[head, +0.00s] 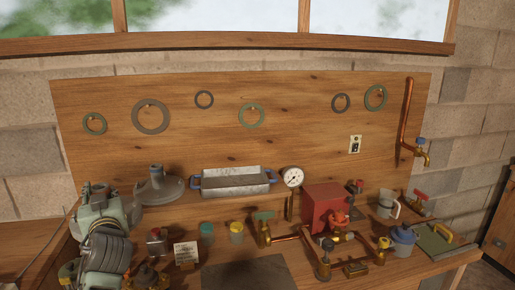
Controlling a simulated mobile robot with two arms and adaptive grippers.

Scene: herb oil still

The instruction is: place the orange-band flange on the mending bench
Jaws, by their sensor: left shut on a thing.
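My left arm comes up from the lower left, and my left gripper (127,212) is at the left end of the bench. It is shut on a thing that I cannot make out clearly. A grey round part with a short neck (158,187) shows just right of it; I cannot tell whether they touch. I see no orange band clearly, so I cannot pick out the orange-band flange. The wooden bench (440,265) runs along the wall, with a dark mat (245,272) at its front middle. My right gripper is not in view.
A metal tray with blue handles (235,181), a red box (325,207), brass pipework (290,238), small jars and a blue-lidded pot (403,236) crowd the bench. A small sign (186,253) stands left of the mat. Several rings hang on the backboard (300,150). The mat looks mostly clear.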

